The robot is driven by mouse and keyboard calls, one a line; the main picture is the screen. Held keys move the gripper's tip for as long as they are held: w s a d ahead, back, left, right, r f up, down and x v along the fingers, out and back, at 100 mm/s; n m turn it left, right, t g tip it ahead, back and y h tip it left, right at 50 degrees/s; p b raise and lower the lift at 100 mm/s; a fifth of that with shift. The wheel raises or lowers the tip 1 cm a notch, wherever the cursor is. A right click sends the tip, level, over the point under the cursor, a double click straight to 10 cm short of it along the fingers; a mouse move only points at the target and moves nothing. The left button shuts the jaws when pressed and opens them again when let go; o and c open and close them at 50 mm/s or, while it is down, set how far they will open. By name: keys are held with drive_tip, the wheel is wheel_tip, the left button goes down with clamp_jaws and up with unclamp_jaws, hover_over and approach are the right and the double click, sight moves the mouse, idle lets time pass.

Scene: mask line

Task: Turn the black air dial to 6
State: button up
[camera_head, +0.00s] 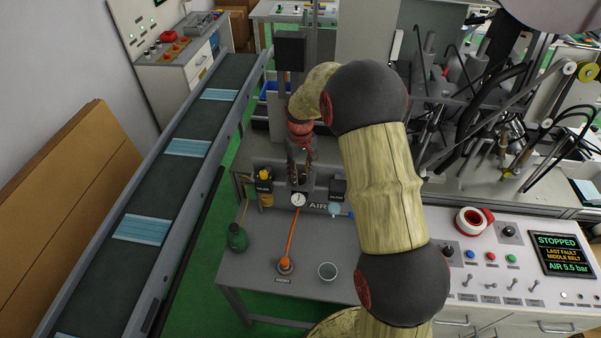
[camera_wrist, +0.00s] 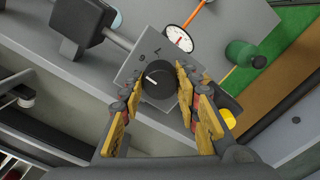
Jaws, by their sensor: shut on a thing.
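The black air dial (camera_wrist: 158,83) sits on a grey block (camera_wrist: 133,66) in the wrist view, with a short white mark at its upper left. Two characters on the block's face read upside down or sideways, and I cannot read them surely. My gripper (camera_wrist: 157,88) has a yellow-padded finger on each side of the dial and is shut on it. In the head view my gripper (camera_head: 300,176) points down at the air unit and hides the dial. The round white gauge (camera_head: 298,199) is just below it and also shows in the wrist view (camera_wrist: 179,38).
The screen (camera_head: 562,254) reads STOPPED, LAST FAULT MIDDLE BELT, AIR 5.5 bar. An orange hose (camera_head: 291,238) runs down the grey bench (camera_head: 262,226) from the gauge. The conveyor (camera_head: 166,182) is left.

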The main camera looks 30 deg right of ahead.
sight(300, 173)
drive_tip(key=shift+m, duration=0.6)
drive_tip(key=o, duration=1.2)
drive_tip(key=shift+c, duration=0.2)
wheel_tip(300, 173, up, 12)
idle(0.3)
